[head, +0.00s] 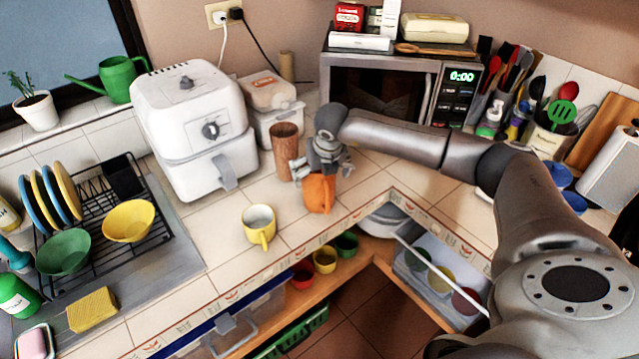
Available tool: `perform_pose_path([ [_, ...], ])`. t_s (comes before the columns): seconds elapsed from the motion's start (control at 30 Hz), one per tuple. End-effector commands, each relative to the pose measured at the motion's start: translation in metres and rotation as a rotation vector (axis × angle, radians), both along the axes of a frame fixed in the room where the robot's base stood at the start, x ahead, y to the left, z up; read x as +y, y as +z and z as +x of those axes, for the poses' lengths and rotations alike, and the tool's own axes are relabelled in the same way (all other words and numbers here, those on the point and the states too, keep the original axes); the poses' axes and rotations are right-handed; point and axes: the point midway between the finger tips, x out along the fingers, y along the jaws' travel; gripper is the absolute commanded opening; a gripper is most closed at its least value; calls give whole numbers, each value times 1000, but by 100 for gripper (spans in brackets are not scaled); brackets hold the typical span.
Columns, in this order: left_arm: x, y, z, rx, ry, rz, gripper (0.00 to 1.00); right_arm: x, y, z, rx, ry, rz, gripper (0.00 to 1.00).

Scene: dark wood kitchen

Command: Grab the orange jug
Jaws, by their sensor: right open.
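The orange jug (318,194) stands on the tiled counter near the inner corner, in the middle of the head view. My right gripper (322,168) is directly above it, pointing down, with its fingers at the jug's top. The gripper is open and hides the jug's rim. I cannot tell whether the fingers touch the jug. My left gripper is not in the head view.
A brown wooden cup (286,150) stands just left of the gripper. A yellow mug (259,226) is nearer the front edge. A white air fryer (193,128) is at the left and a microwave (385,88) behind. Open shelves lie below the counter.

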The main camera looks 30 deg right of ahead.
Motion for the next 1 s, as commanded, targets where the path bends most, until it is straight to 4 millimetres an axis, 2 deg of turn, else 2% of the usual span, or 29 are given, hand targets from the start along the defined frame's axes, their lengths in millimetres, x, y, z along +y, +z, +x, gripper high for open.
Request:
perform_pose_path([
  [0.2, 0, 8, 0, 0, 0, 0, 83, -2, -17, 7, 0, -1, 0, 100],
  [0.43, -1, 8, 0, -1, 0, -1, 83, -3, -19, 7, -1, -1, 1, 100],
  [0.8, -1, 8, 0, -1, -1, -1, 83, -3, -18, 7, -1, -1, 0, 55],
  [1.0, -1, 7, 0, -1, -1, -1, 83, -3, -18, 8, -2, -1, 1, 54],
])
